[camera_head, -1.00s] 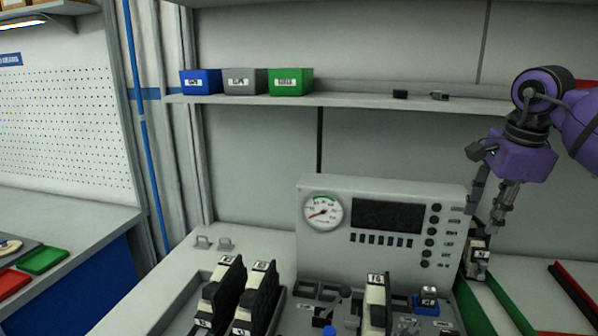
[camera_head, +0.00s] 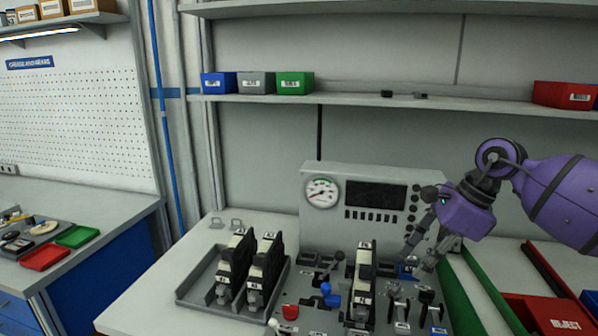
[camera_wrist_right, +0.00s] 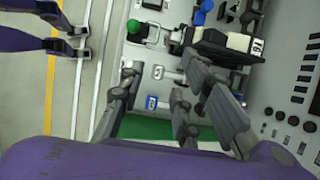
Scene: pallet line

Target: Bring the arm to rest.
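My right gripper (camera_head: 420,258) hangs above the right part of the bench fixture, in front of the right end of the gauge panel (camera_head: 338,205). In the right wrist view (camera_wrist_right: 158,88) its fingers stand apart with nothing seen between them. They look clear of the black-and-white module below; its end label (camera_wrist_right: 258,46) shows there. That module (camera_head: 364,275) stands upright in the fixture in the head view. My left gripper is in neither view.
Two similar modules (camera_head: 235,265) (camera_head: 266,268) stand in a grey tray at left. Small levers and knobs, one blue (camera_head: 328,292), crowd the fixture. A green rail (camera_head: 468,300) and a red reject bin (camera_head: 545,315) are at right. Blue, grey and green bins (camera_head: 294,83) line the shelf.

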